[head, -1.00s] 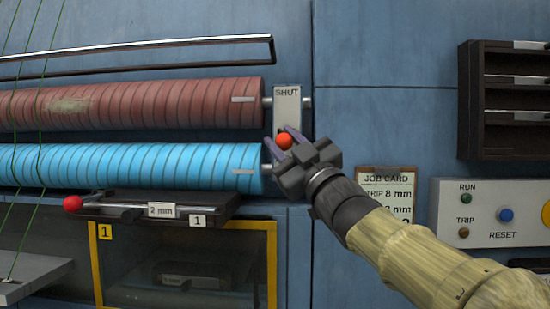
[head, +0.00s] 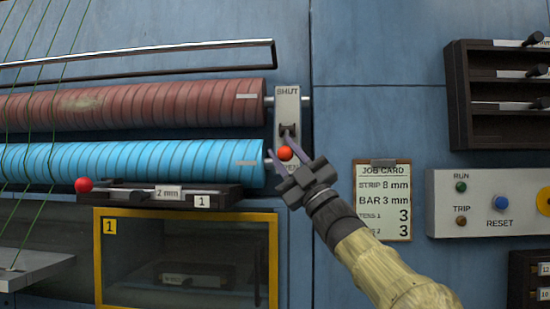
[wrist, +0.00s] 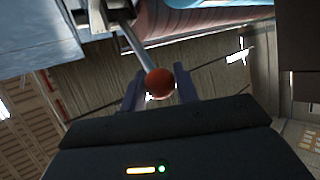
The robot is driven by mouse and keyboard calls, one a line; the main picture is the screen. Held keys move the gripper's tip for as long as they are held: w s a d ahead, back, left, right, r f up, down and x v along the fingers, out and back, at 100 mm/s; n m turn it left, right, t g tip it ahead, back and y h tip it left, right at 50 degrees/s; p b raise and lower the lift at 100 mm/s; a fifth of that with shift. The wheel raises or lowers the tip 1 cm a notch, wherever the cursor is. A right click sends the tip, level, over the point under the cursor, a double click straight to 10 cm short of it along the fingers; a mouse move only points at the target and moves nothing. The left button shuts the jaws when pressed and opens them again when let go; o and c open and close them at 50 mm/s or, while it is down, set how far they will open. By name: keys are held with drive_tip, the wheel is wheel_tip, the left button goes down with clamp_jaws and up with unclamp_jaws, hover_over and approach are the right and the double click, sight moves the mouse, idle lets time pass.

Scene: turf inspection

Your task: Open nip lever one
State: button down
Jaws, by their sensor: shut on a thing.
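The nip lever's plate (head: 289,101) is pale, reads SHUT at its top, and stands at the right end of the rollers. Its lever ends in a red ball (head: 285,153), now low on the plate near partly hidden lettering. My gripper (head: 281,160) is shut on the red ball, with one finger on each side. In the wrist view the red ball (wrist: 160,82) sits between the fingertips, and the lever's metal rod (wrist: 137,45) runs up and left to its bracket.
A red-brown roller (head: 140,101) and a blue roller (head: 130,163) lie left of the plate. Below is a dark bar (head: 225,192) with another red ball (head: 83,185), above a yellow-framed window (head: 245,217). A job card (head: 382,200) and button panel (head: 480,205) are right.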

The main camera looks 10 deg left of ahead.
drive_tip(key=shift+w+a+f, duration=0.1)
drive_tip(key=shift+w+f, duration=0.15)
drive_tip(key=shift+f, duration=0.1)
drive_tip(key=c, duration=1.1)
unclamp_jaws()
drive_tip(key=shift+w+a, duration=0.1)
drive_tip(key=shift+s+r, duration=0.1)
drive_tip(key=shift+s, duration=0.1)
drive_tip(key=shift+d+f+b, duration=0.4)
drive_tip(key=shift+f, duration=0.1)
drive_tip(key=b+v, duration=0.6)
drive_tip(key=v, duration=1)
drive_tip(key=shift+s, duration=0.2)
drive_tip(key=shift+w+d, duration=0.15)
